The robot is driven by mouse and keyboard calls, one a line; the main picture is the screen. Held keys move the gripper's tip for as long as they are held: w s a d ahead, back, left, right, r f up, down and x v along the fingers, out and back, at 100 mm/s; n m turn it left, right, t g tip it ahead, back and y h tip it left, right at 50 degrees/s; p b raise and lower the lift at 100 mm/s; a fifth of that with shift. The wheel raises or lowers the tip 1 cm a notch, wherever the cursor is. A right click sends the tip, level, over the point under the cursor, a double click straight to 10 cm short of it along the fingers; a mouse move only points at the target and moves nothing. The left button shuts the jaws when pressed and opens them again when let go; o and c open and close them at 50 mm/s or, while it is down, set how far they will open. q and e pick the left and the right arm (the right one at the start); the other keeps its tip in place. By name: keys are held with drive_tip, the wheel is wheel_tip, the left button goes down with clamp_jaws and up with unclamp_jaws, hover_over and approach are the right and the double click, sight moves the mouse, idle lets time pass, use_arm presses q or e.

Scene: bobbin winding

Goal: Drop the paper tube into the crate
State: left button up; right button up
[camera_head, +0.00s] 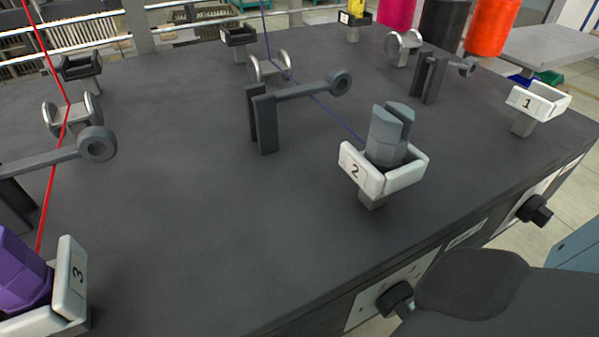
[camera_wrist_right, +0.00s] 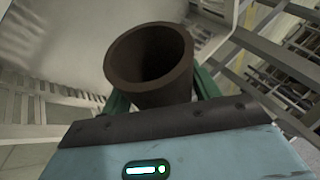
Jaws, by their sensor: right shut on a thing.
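The paper tube (camera_wrist_right: 150,64) is a hollow brown cylinder. In the right wrist view its open end faces up toward the camera. My right gripper (camera_wrist_right: 160,96) has green fingers on both sides of the tube and is shut on it. The tube and this gripper do not show in the head view, where only a dark part of my arm (camera_head: 495,295) comes in at the lower right. I cannot make out the crate for sure in either view. My left gripper is in neither view.
A dark winding machine top (camera_head: 200,210) fills the head view. White holder 2 (camera_head: 363,170) carries a grey slotted piece (camera_head: 386,138). White holder 1 (camera_head: 538,103) is empty. Holder 3 (camera_head: 70,280) has a purple bobbin (camera_head: 20,275). Black knobs (camera_head: 395,298) project from the machine's front.

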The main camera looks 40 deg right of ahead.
drive_tip(key=shift+f, duration=0.2)
drive_tip(key=o, duration=1.1)
drive_tip(key=shift+s+d+r, duration=0.1)
drive_tip(key=shift+s+r, duration=0.1)
drive_tip(key=shift+r, duration=0.15)
drive_tip(key=p+v, duration=0.3)
drive_tip(key=v, duration=0.3)
drive_tip(key=shift+r+p, duration=0.1)
drive_tip(key=shift+p, duration=0.3)
drive_tip(key=shift+s+r, duration=0.25)
drive_tip(key=shift+s, duration=0.1)
